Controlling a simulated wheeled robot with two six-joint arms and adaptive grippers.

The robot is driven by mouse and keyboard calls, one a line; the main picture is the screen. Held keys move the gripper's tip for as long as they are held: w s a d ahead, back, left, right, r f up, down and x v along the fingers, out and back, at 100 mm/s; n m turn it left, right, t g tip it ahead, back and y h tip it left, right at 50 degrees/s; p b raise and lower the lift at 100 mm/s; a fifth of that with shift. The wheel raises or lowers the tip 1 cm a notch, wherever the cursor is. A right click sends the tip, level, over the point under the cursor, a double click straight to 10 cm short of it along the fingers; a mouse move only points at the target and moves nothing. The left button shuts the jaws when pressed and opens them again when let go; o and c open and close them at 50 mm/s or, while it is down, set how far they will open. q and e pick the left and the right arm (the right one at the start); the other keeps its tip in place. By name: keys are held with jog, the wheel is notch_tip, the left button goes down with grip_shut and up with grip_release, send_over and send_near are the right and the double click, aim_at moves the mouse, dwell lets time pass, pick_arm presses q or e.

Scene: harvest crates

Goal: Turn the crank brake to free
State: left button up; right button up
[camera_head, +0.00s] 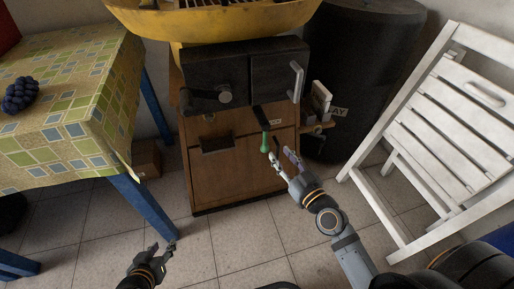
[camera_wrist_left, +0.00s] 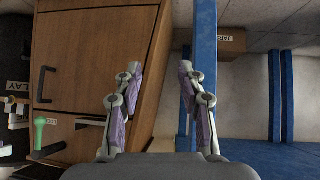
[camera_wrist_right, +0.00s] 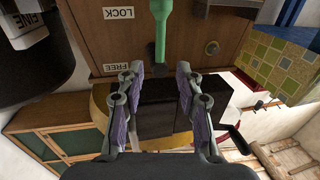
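The crank brake has a green handle (camera_head: 265,142) on a dark arm (camera_head: 260,117), at the front of the wooden cabinet. The handle also shows in the left wrist view (camera_wrist_left: 39,131). A LOCK label (camera_wrist_right: 118,13) and a FREE label (camera_wrist_right: 116,67) are on the cabinet, both upside down there. My right gripper (camera_head: 283,163) is open just below the handle's end; I cannot tell whether it touches. My left gripper (camera_head: 160,252) is open and empty, low over the floor.
The wooden cabinet (camera_head: 232,178) carries dark boxes with a white lever (camera_head: 296,82) and a yellow bowl (camera_head: 215,24). A black drum (camera_head: 355,75) and white folding chair (camera_head: 455,105) stand right. A table with a patterned cloth (camera_head: 75,120) stands left. Floor before the cabinet is clear.

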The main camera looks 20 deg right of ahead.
aim_at(266, 137)
pick_arm(q)
jog(key=s+f+g+p, duration=0.1)
jog(key=s+f+g, duration=0.3)
jog(key=s, duration=0.3)
jog(key=shift+s+d+f+p, duration=0.25)
jog(key=shift+f+p, duration=0.05)
pick_arm(e)
jog(key=shift+x, duration=5.25)
jog(key=shift+r, duration=0.1)
grip_shut()
